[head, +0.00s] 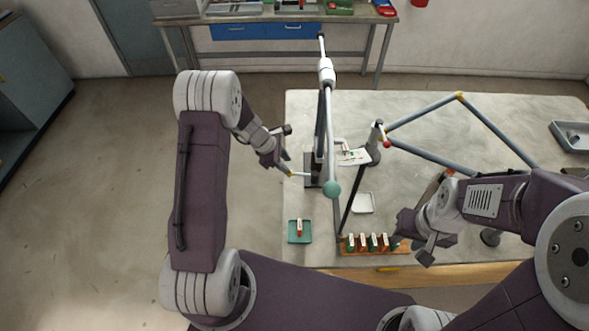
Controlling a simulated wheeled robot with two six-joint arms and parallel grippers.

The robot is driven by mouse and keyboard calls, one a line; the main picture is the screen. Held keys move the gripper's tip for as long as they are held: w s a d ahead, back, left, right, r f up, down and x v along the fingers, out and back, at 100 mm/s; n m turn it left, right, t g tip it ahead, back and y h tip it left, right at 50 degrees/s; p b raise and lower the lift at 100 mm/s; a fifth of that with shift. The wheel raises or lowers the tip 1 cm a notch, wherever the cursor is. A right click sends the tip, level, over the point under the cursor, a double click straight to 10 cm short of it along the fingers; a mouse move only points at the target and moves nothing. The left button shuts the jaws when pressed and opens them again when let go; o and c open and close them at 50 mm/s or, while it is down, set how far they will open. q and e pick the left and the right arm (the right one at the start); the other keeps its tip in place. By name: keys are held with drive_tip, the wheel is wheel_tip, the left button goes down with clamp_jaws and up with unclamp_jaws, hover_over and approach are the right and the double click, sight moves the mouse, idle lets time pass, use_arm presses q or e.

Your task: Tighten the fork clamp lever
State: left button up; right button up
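A thin pale lever with a yellow end (299,175) sticks out to the left from a dark upright clamp block (312,168) near the table's left edge; I take it for the fork clamp lever. My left gripper (285,164) is at the lever's yellow outer end. Whether it touches or grips the lever is too small to tell. The blue-grey bike frame (425,110) stands on the right of the clamp, with a red part (387,144) at its left end. My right gripper (428,252) hangs near the table's front edge, away from the lever; its finger opening is unclear.
A rack of several small items (374,250), a green tray (299,238) and a white tray (363,203) sit toward the front. A grey tray (568,135) is at far right.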

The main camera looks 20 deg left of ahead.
sight(295, 174)
use_arm(q)
drive_tip(key=x, duration=0.8)
drive_tip(key=shift+w+a+p, duration=0.2)
drive_tip(key=shift+a+p, duration=0.15)
drive_tip(key=shift+d+f, duration=0.2)
drive_tip(key=shift+f, duration=0.1)
drive_tip(key=shift+a, duration=0.1)
drive_tip(key=shift+w+f, duration=0.1)
clamp_jaws()
idle(0.4)
